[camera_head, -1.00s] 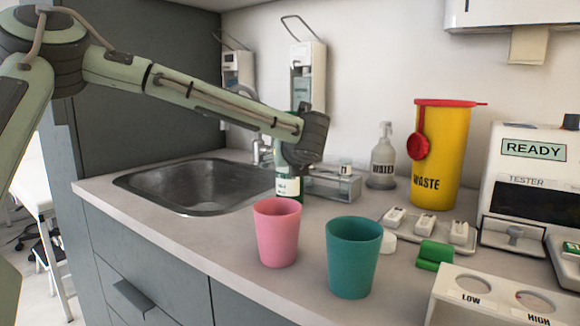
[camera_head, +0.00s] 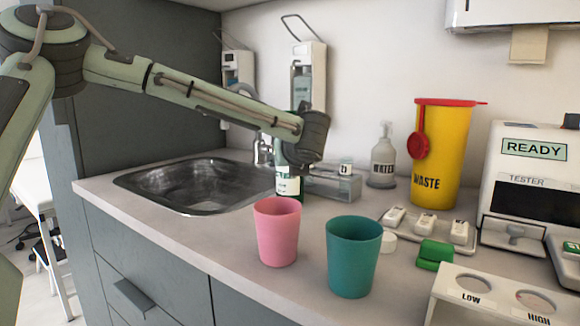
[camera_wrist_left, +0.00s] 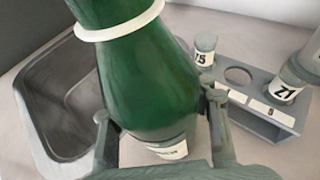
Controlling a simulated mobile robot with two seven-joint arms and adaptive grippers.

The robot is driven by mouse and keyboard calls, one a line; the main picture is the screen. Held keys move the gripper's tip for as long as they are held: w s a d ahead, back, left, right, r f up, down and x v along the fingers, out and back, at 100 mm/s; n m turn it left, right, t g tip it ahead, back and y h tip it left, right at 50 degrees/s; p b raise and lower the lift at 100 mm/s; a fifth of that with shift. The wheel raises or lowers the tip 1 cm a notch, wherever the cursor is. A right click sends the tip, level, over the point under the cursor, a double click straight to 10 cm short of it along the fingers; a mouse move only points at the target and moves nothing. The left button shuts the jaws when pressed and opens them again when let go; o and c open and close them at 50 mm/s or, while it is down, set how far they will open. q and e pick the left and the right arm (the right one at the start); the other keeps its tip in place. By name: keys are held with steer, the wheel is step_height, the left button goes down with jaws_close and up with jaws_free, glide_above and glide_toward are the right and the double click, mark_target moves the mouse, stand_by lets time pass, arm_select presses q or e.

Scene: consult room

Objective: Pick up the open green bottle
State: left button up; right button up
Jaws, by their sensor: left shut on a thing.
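The green bottle (camera_wrist_left: 145,85) fills the middle of the left wrist view, with a white ring round its neck and a white label low down. Its top is cut off there. In the head view the bottle (camera_head: 288,182) stands behind the pink cup, by the sink's right edge, partly hidden by my gripper. My left gripper (camera_wrist_left: 162,118) is shut on the bottle, one finger on each side of its body. In the head view the left gripper (camera_head: 303,172) hangs over the counter. My right gripper is not in view.
A pink cup (camera_head: 277,232) and a teal cup (camera_head: 353,257) stand in front of the bottle. The sink (camera_head: 200,187) lies left.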

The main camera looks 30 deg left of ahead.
arm_select(q)
steer(key=shift+r, duration=0.2)
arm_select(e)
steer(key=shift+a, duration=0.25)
arm_select(q)
steer(key=shift+r, duration=0.8)
steer(key=shift+c, duration=0.3)
steer(key=r, duration=0.2)
steer(key=shift+s+a+r, duration=0.15)
steer(key=shift+s+r, duration=0.05)
steer(key=shift+r, duration=0.1)
steer(key=s+a+r, duration=0.1)
steer(key=s, duration=0.1)
steer(key=s+a+r, duration=0.1)
steer(key=s+r, duration=0.1)
steer(key=s+a+r, duration=0.1)
steer(key=s, duration=0.1)
steer(key=shift+s+a+r, duration=0.25)
steer(key=shift+s+a, duration=0.05)
steer(key=shift+s, duration=0.1)
steer(key=shift+c, duration=0.2)
steer(key=s, duration=0.1)
steer(key=s+a+r, duration=0.1)
steer(key=s+r, duration=0.1)
steer(key=shift+a+p, duration=0.3)
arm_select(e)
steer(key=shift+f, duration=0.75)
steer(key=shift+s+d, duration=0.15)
arm_select(q)
steer(key=shift+f, duration=0.1)
